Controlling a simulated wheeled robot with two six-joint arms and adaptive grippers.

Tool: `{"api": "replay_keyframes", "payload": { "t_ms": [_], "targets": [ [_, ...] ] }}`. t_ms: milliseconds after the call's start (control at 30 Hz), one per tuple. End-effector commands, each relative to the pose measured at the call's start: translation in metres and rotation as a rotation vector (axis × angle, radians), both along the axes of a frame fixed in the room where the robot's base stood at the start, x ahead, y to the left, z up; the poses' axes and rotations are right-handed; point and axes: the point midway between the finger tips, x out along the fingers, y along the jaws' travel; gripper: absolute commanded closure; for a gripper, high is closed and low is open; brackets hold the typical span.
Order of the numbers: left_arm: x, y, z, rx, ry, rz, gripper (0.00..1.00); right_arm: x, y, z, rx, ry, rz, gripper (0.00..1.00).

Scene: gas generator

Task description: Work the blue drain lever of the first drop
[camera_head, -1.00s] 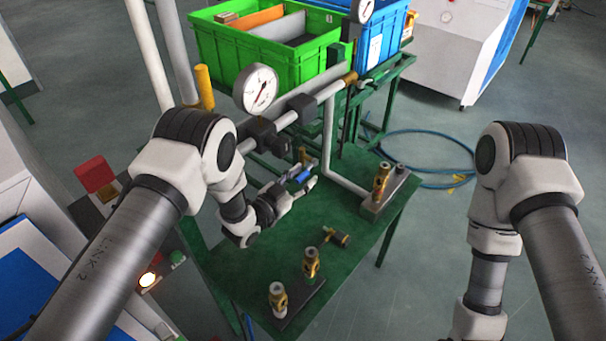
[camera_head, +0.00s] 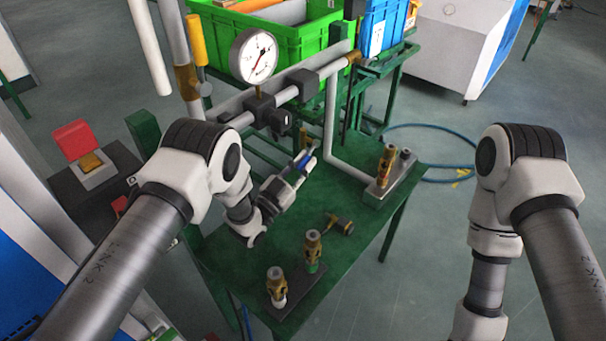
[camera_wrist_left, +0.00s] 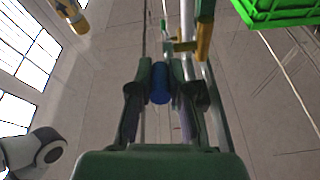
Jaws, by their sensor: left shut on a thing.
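The blue drain lever (camera_head: 306,160) is small in the head view, beside the brass drop fitting under the grey pipe. My left gripper (camera_head: 303,166) is shut on it. In the left wrist view the blue lever (camera_wrist_left: 160,83) shows as a blue grip between the two dark fingers (camera_wrist_left: 161,92). The fingers and wrist partly hide the valve body in the head view. My right arm comes in at the right, but its gripper is outside the picture.
A pressure gauge (camera_head: 253,56) stands on the grey pipe (camera_head: 327,73) above the green table (camera_head: 250,285). Brass fittings (camera_head: 312,247) stand on the table, and one (camera_head: 340,224) lies loose. A green crate (camera_head: 305,42) is behind. Open floor lies to the right.

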Motion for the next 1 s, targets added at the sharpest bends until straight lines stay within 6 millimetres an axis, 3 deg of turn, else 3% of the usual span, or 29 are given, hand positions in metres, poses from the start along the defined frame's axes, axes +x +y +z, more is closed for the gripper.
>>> {"api": "replay_keyframes", "payload": {
  "t_ms": [33,167,567,600,667,1000],
  "targets": [
    [0.002,-0.001,-0.016,-0.027,-0.041,0.0,1.0,0.0,0.0,-0.025,0.0,0.0,0.0,0.57],
    [0.003,-0.002,-0.016,-0.084,-0.118,0.0,1.0,0.0,0.0,-0.043,0.0,0.0,0.0,0.57],
    [0.004,-0.002,-0.01,-0.111,-0.154,0.001,1.0,0.0,0.0,-0.044,0.0,-0.001,0.0,0.57],
    [0.004,-0.002,-0.01,-0.111,-0.154,0.001,0.75,0.0,0.0,-0.044,0.0,-0.001,0.0,0.57],
    [0.004,-0.002,-0.01,-0.111,-0.153,0.002,0.57,0.0,0.0,-0.044,0.0,-0.001,0.0,0.57],
    [0.004,-0.002,-0.007,-0.11,-0.153,0.001,0.57,0.0,0.0,-0.044,0.0,0.0,0.0,0.57]
  ]
}}
